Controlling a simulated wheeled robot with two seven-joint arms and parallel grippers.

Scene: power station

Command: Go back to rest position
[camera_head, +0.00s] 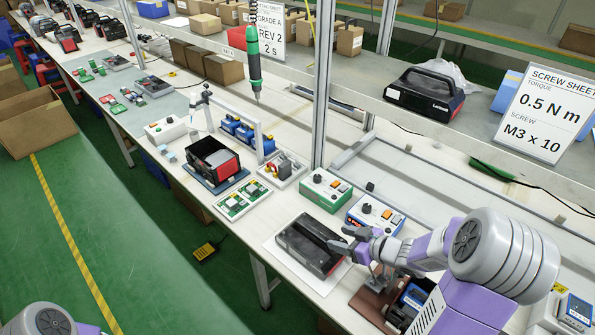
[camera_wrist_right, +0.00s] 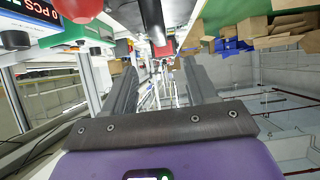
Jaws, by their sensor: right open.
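My right gripper (camera_head: 350,241) reaches in from the right of the head view over the workbench (camera_head: 345,172). Its fingers point left, at the right end of a black case (camera_head: 305,245) lying on a white sheet. I cannot tell whether they touch the case. In the right wrist view the two dark fingers of the right gripper (camera_wrist_right: 158,85) stand apart with nothing held between them. Of my left arm only a rounded grey and purple part shows at the bottom left of the head view; its gripper is out of view.
A green-edged control box (camera_head: 325,190) and a blue-edged one (camera_head: 374,216) stand behind the case. A brown block (camera_head: 370,304) lies under my right arm. A screwdriver (camera_head: 253,65) hangs over the bench. The green floor (camera_head: 120,240) at left is mostly free.

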